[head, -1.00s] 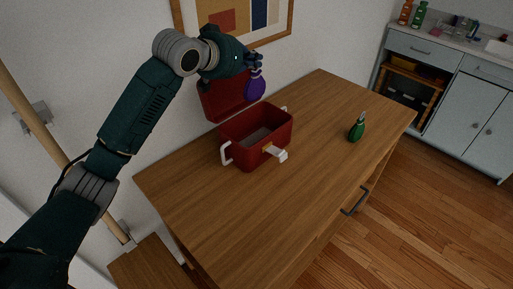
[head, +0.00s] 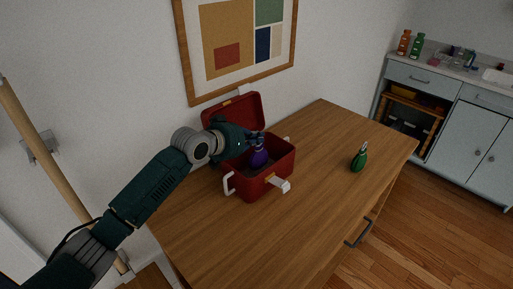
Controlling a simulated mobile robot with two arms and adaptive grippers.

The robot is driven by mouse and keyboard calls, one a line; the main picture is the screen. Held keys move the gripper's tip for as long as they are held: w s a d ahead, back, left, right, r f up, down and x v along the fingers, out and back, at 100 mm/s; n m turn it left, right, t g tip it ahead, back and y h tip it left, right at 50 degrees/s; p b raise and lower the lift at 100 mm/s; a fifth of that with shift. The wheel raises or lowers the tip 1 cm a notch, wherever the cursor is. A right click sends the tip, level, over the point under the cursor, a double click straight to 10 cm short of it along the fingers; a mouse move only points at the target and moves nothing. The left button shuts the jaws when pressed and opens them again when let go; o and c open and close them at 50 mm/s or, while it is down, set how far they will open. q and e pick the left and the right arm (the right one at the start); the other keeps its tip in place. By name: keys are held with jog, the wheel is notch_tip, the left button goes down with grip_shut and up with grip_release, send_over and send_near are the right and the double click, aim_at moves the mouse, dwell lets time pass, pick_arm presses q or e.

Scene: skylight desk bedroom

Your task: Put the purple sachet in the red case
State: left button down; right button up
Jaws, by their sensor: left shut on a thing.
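The red case (head: 266,184) stands on the wooden desk with its lid (head: 236,109) open and leaning back towards the wall. It has white handles at its sides and a white latch at the front. My left gripper (head: 257,141) is over the case's opening, shut on the top of the purple sachet (head: 259,157). The sachet hangs down at the opening, its lower part at about rim level or inside; I cannot tell whether it touches the case floor. My right gripper is not in view.
A green bottle-like item (head: 359,157) stands on the desk (head: 320,190) right of the case. The desk between and in front is clear. A framed picture (head: 240,45) hangs on the wall behind. A grey cabinet (head: 474,135) with bottles is at the right.

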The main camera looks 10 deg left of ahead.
aim_at(257, 148)
pick_arm(q)
jog(key=shift+f, duration=2.15)
jog(key=c, duration=1.9)
grip_release()
jog(key=shift+f, duration=0.1)
jog(key=shift+r, duration=0.2)
jog(key=shift+s+a+r, duration=0.1)
jog(key=shift+s+a, duration=0.1)
jog(key=shift+s, duration=0.15)
jog(key=v, duration=1.1)
jog(key=shift+s+r+b, duration=0.1)
jog(key=shift+b, duration=0.2)
